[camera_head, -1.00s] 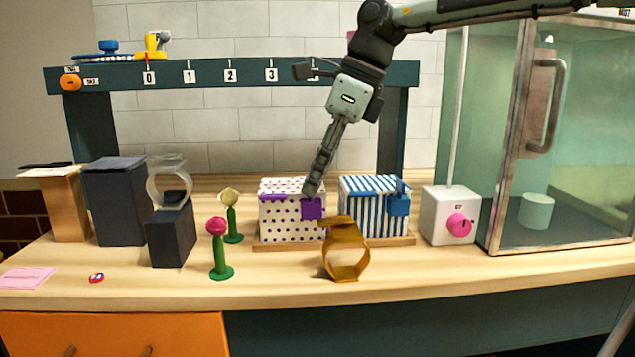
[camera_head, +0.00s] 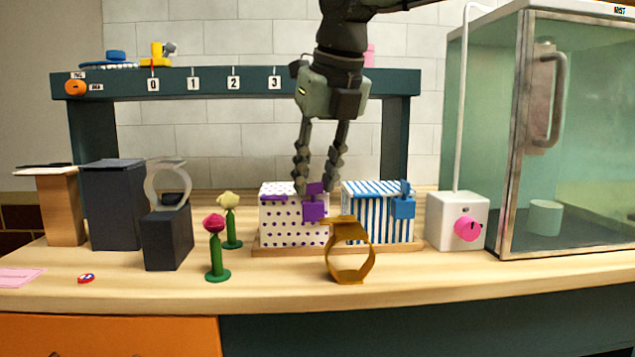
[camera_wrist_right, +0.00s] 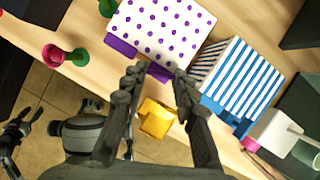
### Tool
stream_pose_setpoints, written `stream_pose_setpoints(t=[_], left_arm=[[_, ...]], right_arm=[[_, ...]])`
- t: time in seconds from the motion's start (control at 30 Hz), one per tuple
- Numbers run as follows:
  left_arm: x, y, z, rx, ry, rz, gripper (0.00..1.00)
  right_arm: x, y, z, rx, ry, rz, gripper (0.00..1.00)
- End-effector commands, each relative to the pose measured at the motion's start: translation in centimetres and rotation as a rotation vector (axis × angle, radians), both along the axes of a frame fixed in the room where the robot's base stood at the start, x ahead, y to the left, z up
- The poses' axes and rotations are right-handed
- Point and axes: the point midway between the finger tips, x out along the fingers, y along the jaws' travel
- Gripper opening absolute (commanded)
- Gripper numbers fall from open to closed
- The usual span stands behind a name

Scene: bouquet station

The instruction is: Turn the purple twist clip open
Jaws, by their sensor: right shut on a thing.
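The purple twist clip (camera_head: 315,210) sits on the front right upper edge of the white box with purple dots (camera_head: 285,225). Its upper piece stands up above the box edge. My right gripper (camera_head: 316,188) comes down from above with one finger on each side of this piece, shut on it. In the right wrist view the purple clip (camera_wrist_right: 158,73) shows between the two fingertips (camera_wrist_right: 160,78). A dark gripper, apparently my left one (camera_wrist_right: 22,130), is at the lower left of that view, far from the clip; its jaw state is unclear.
A blue-striped box (camera_head: 378,220) with a blue clip (camera_head: 402,206) stands close on the right. A yellow-brown ring-shaped holder (camera_head: 349,255) stands in front. Red (camera_head: 215,248) and cream (camera_head: 231,222) flowers stand left. A white box with a pink knob (camera_head: 457,222) is further right.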

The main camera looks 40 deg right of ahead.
Motion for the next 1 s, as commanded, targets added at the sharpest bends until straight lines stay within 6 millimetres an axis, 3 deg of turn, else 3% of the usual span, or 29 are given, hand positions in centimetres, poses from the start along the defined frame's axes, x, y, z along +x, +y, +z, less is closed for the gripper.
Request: stream_pose_setpoints(t=[0.5,1.0], left_arm=[[2.3,-1.5,0.5,-0.029,-0.106,-0.040,0.40],[2.6,-1.7,0.6,-0.031,-0.119,-0.044,0.40]], right_arm=[[0.1,0.3,0.0,0.001,0.001,-0.331,0.00],[0.1,0.3,0.0,0.001,0.000,-0.391,0.00]])
